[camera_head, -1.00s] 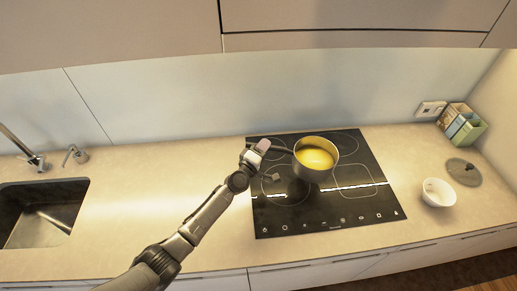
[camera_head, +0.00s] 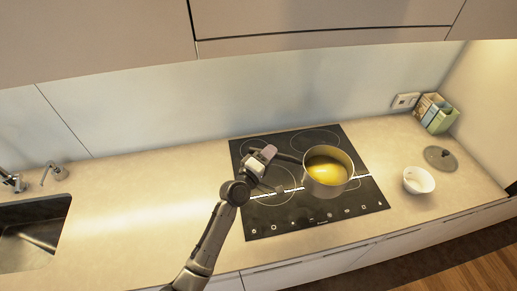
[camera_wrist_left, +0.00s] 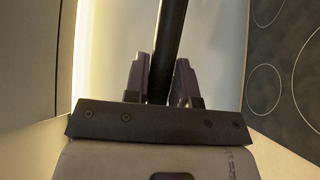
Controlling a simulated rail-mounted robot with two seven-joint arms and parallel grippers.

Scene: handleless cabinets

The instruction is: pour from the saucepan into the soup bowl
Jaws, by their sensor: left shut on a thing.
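The saucepan (camera_head: 328,180) is a metal pot with yellow liquid inside. It is held upright over the right half of the hob, apart from the bowl. My left gripper (camera_head: 267,154) is shut on its dark handle, at the left of the pot. In the left wrist view the dark handle (camera_wrist_left: 172,40) runs up between the two fingers of the left gripper (camera_wrist_left: 159,80). The soup bowl (camera_head: 418,181) is small and white and stands on the counter to the right of the hob. My right gripper is not in view.
The black hob (camera_head: 290,215) lies under the pan. A grey round lid (camera_head: 440,158) lies behind the bowl. A box of books or packets (camera_head: 435,113) stands at the back right corner. A sink (camera_head: 30,235) is at the left. Upper cabinets (camera_head: 320,20) overhang the counter.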

